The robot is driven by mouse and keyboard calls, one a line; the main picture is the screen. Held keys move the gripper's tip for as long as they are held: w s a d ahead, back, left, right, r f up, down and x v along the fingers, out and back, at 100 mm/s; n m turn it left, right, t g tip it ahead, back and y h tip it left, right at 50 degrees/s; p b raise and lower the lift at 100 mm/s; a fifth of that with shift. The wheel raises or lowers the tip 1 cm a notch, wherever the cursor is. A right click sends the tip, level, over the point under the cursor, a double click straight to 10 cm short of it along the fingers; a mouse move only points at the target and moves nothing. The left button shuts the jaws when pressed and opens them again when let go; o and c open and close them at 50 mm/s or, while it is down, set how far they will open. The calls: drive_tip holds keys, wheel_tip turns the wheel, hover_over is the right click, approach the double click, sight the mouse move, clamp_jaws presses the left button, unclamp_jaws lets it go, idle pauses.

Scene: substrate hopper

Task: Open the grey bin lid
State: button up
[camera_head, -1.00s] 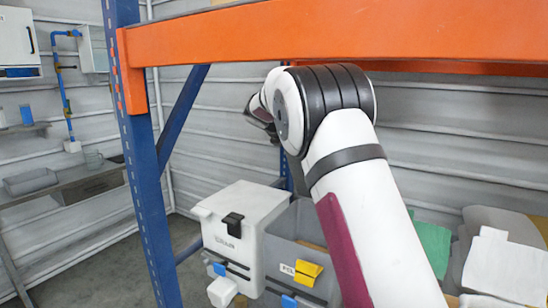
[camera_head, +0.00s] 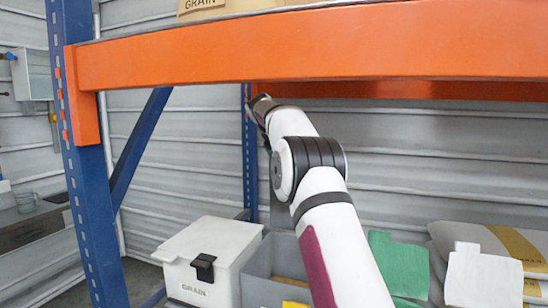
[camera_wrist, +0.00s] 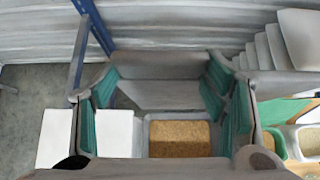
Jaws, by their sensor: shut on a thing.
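The grey bin (camera_head: 256,283) stands under the shelf, right of the white bin. Its top is open, and tan grain shows inside; the grain also shows in the wrist view (camera_wrist: 180,135). A grey panel (camera_wrist: 160,66) that looks like the grey bin lid spans between my finger pads in the wrist view. My gripper (camera_wrist: 160,88), with green-lined fingers, is shut on it. In the head view my gripper (camera_head: 262,104) is raised high above the bin, small and dark. A grey upright strip (camera_head: 278,213) behind my arm may be part of the lid.
A white bin (camera_head: 205,260) with a black latch stands beside the grey bin. An orange beam (camera_head: 300,45) crosses above my arm, and a blue post (camera_head: 85,200) stands at left.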

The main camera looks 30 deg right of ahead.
drive_tip(key=shift+w+d+r, duration=0.1)
drive_tip(key=shift+w+d, duration=0.45)
drive_tip(key=shift+d, duration=0.25)
drive_tip(key=o, duration=1.7)
